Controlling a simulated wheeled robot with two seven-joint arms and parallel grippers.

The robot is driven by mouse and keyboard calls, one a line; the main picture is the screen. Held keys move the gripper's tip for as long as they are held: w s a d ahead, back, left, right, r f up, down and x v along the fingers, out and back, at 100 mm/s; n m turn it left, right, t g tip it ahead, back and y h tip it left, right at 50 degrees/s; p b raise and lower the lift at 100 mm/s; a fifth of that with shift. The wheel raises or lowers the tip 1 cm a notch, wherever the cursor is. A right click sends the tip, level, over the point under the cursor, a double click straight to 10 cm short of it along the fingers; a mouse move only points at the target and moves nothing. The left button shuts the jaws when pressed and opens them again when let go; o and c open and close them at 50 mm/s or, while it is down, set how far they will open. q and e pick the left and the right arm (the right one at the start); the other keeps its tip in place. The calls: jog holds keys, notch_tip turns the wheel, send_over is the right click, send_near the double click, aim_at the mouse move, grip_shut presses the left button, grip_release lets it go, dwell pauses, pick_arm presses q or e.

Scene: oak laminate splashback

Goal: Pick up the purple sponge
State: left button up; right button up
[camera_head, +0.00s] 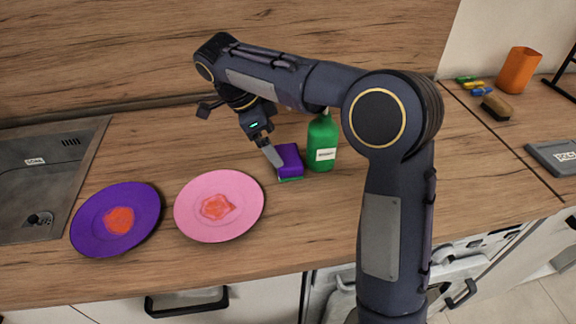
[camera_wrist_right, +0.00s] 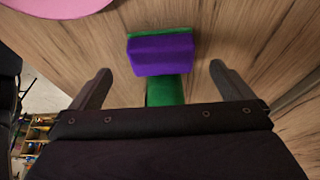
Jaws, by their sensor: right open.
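The purple sponge (camera_head: 290,160) with a green scouring side stands on the wooden counter beside a green bottle (camera_head: 322,146). In the right wrist view the sponge (camera_wrist_right: 162,54) lies ahead, between the lines of the two open fingers and beyond their tips. My right gripper (camera_head: 272,156) is open and just left of the sponge in the head view; its fingers (camera_wrist_right: 161,72) hold nothing. In the head view one finger partly overlaps the sponge's left edge; I cannot tell if they touch. My left gripper is not in view.
A pink plate (camera_head: 250,204) and a purple plate (camera_head: 82,228), both with orange-red stains, lie left of the sponge. A sink (camera_head: 40,170) is at far left. An orange cup (camera_head: 518,70), a brown brush (camera_head: 497,107) and a grey scale (camera_head: 555,157) are at right.

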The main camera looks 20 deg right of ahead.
aim_at(284, 156)
jog(key=x, duration=0.6)
jog(key=shift+d+f, duration=0.3)
jog(key=shift+d, duration=0.05)
jog(key=c, duration=0.9)
jog(key=shift+o, duration=0.2)
jog(key=shift+r, duration=0.1)
